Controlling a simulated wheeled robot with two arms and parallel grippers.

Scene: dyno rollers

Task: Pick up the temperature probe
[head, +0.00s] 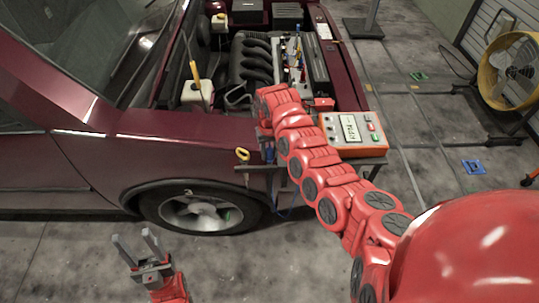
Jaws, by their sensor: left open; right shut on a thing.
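My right arm reaches in from the right over a small dark side tray (247,168) beside the car. Its gripper (266,140) points down at the tray and is mostly hidden by its own wrist. It is shut on a slim thing with blue on it, which seems to be the temperature probe (269,154); only a little of it shows. I cannot tell whether the probe still touches the tray. My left gripper (136,246) is open and empty, low in the view above the floor in front of the wheel.
An orange RPM box (353,134) stands on the tray's right part. A yellow-ringed thing (242,154) lies at its left end. The dark red car (110,165) has its engine bay open behind. A yellow fan (510,70) stands far right.

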